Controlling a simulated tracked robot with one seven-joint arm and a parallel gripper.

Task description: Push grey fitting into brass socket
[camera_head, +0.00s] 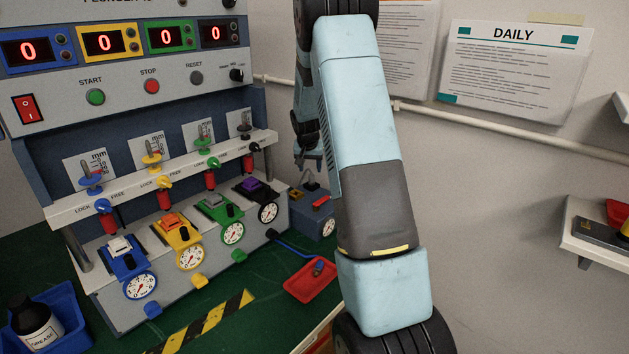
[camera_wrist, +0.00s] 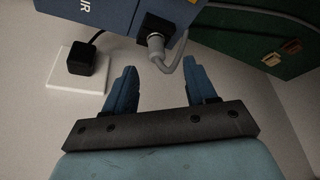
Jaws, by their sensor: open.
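In the wrist view, a grey fitting (camera_wrist: 156,42) with a bent grey hose sits at a black block on the side of a blue box (camera_wrist: 100,12) lettered "AIR". I cannot tell how far it is seated. No brass socket can be made out clearly at that block. My gripper (camera_wrist: 160,67) is open, its two blue fingers apart below the fitting. The hose shows between the fingertips, and neither finger appears to touch the fitting. In the head view, a small blue box (camera_head: 318,224) stands beside the test bench, and my arm hides much of the area to its right.
The test bench (camera_head: 60,212) with several coloured stations fills the left. A red tray (camera_head: 306,290) holds a blue-hosed piece. A wall outlet with a black plug (camera_wrist: 80,58) is left of my fingers.

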